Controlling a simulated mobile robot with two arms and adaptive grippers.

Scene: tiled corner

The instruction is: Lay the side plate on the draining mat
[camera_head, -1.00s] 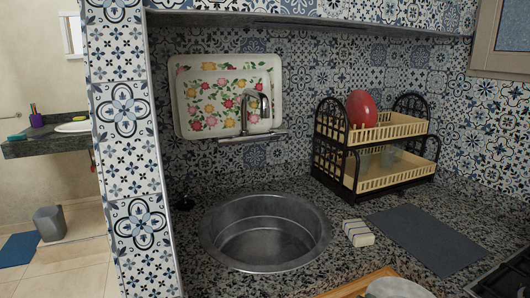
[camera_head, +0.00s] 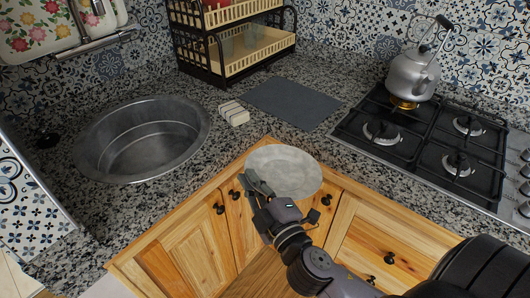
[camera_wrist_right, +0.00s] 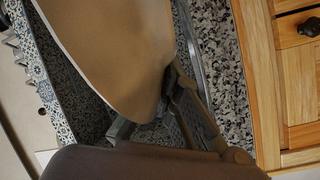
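The side plate (camera_head: 290,170) is pale grey-white and round. In the head view it is held up near the front edge of the counter, over the wooden cabinet fronts. My right gripper (camera_head: 256,184) is at its left rim. In the right wrist view the plate (camera_wrist_right: 112,50) looks brownish and fills the upper left, with the fingers of the gripper (camera_wrist_right: 168,100) shut on its edge. The draining mat (camera_head: 293,103) is a dark grey, bare rectangle on the counter, behind the plate and apart from it. My left gripper is not in view.
A round metal sink (camera_head: 142,140) lies to the left. A sponge (camera_head: 233,113) sits between sink and mat. A black dish rack (camera_head: 232,52) stands behind the mat. A gas hob (camera_head: 432,140) with a kettle (camera_head: 414,75) is to the right of the mat.

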